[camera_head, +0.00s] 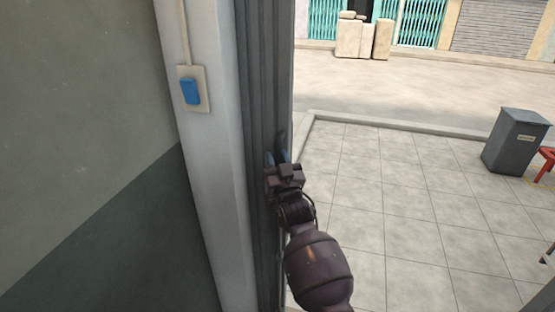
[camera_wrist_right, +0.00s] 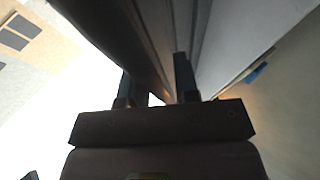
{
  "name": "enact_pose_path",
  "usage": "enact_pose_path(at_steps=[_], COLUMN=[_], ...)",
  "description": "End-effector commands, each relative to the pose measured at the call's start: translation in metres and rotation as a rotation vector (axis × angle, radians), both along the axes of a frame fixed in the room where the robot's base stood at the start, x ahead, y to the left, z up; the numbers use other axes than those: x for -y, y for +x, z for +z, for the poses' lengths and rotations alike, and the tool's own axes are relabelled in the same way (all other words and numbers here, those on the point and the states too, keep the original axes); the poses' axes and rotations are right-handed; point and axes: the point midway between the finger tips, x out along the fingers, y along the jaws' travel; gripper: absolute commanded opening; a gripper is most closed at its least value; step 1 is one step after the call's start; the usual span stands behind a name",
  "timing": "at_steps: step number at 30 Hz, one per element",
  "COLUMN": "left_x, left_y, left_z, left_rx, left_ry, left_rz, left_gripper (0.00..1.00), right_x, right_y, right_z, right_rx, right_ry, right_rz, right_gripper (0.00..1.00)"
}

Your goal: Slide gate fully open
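The gate (camera_head: 262,90) is a dark grey ribbed metal panel. It stands upright as a narrow stack against the light pillar at the left of the doorway in the head view, and the opening to its right is clear. My right gripper (camera_head: 278,158) is at the gate's right edge. In the wrist view the gate (camera_wrist_right: 150,35) runs down between the two fingers of this gripper (camera_wrist_right: 155,85). The fingers are apart, with a bright gap beside the gate's edge, so they look open around it. My left gripper is not in view.
A pillar (camera_head: 205,150) with a blue switch (camera_head: 190,91) borders the gate on the left. Beyond the opening lies a tiled floor (camera_head: 390,200), mostly free. A grey bin (camera_head: 515,142) and a red stool (camera_head: 546,163) stand at the right. Sacks (camera_head: 362,38) stand across the street.

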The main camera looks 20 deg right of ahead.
Motion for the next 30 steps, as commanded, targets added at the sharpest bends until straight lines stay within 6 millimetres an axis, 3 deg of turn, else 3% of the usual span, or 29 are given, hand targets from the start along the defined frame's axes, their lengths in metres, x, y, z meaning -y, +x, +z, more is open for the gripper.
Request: enact_pose_path(at_steps=[13, 30], left_x=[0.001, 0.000], left_y=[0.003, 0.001], left_z=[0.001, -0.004], left_rx=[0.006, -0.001], left_ry=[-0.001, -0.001], left_rz=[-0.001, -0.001], left_gripper=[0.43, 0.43], right_x=[0.001, 0.000], right_y=[-0.009, -0.088], right_z=[-0.006, -0.038], right_rx=[-0.003, -0.002], right_ry=[-0.001, 0.000], right_rz=[-0.001, 0.000], right_gripper=[0.26, 0.26])
